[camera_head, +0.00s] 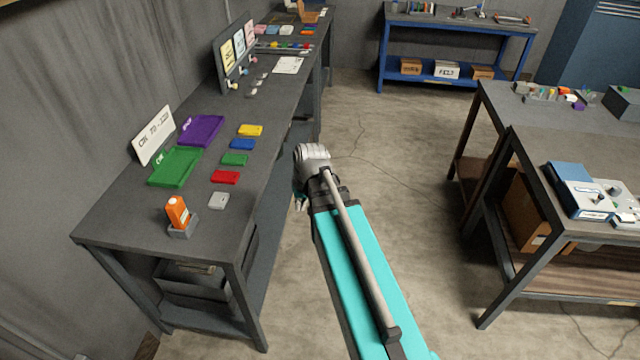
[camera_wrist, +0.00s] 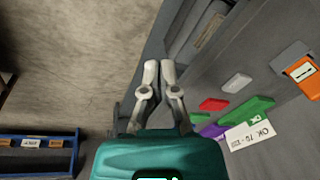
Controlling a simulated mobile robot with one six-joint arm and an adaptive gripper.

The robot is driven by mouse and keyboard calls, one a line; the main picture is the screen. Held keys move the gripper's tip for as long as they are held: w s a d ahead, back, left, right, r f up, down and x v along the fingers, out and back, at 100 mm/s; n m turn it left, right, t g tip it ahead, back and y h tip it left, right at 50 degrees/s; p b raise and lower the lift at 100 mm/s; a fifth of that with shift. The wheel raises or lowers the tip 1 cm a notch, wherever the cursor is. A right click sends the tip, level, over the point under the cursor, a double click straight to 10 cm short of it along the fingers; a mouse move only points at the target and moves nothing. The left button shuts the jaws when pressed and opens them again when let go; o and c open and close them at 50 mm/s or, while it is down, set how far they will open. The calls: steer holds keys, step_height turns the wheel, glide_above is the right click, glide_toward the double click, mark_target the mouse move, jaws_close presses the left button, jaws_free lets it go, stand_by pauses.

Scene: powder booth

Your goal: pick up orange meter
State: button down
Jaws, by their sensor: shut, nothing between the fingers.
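The orange meter (camera_head: 177,210) stands upright in a small grey holder (camera_head: 184,229) near the front end of the left table. In the wrist view the orange meter (camera_wrist: 303,76) is at the right edge, partly cut off, with a white label on its face. My gripper (camera_wrist: 161,64) is shut and empty, pointing past the table's edge, well apart from the meter. In the head view my gripper (camera_head: 300,203) is mostly hidden behind my wrist, to the right of the table edge.
Beside the meter lie a light grey block (camera_head: 219,200), a red block (camera_head: 225,177), a green tray (camera_head: 175,167) and a purple tray (camera_head: 201,131). A white sign (camera_head: 153,135) leans behind them. The open floor (camera_head: 400,150) separates this table from the right workbench (camera_head: 540,150).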

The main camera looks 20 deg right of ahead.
steer(key=s+a+f+n+g+h, duration=0.1)
steer(key=s+a, duration=0.5)
steer(key=shift+s+a+b, duration=0.25)
steer(key=shift+s+b, duration=0.05)
steer(key=shift+b, duration=0.05)
